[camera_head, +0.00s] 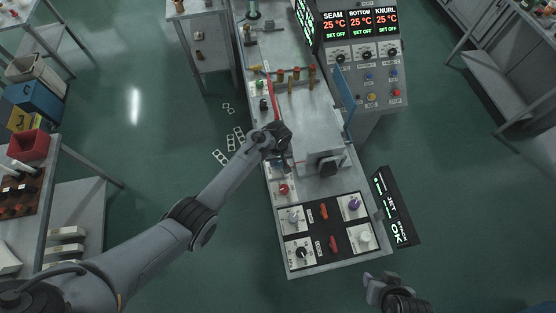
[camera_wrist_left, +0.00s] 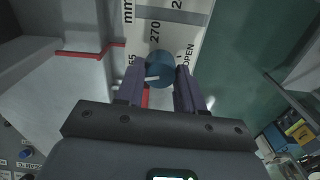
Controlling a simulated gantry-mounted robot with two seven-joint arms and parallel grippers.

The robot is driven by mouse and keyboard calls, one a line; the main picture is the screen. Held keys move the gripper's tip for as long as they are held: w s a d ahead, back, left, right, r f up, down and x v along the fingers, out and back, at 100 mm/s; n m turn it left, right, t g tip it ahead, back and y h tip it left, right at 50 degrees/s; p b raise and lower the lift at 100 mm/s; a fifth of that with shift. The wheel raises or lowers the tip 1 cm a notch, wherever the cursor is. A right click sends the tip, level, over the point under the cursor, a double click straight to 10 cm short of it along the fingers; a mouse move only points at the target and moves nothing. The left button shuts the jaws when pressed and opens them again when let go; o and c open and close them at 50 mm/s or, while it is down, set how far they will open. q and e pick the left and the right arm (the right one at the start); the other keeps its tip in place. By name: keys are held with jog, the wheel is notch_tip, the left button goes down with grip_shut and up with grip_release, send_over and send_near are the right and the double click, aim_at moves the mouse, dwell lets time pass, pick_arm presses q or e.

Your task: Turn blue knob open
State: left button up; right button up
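The blue knob (camera_wrist_left: 160,68) is round with a short white mark on its face, which points toward the left in the left wrist view. It sits on a pale panel beside the printed word OPEN (camera_wrist_left: 187,56). My left gripper (camera_wrist_left: 160,76) has its two dark fingers on either side of the knob, and they appear to touch it. In the head view my left gripper (camera_head: 283,150) is at the left edge of the bench and hides the knob. My right gripper (camera_head: 374,289) is low in the head view, away from the bench; its fingers are unclear.
The bench (camera_head: 325,125) carries a grey block (camera_head: 325,164), a red knob (camera_head: 283,188) and a front panel with several knobs. A console (camera_head: 364,60) with SET OFF displays stands at the back right. A side table with a red bin (camera_head: 28,146) is at left.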

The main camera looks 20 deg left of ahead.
pick_arm(q)
jog(key=shift+c, duration=0.9)
jog(key=shift+m, duration=0.3)
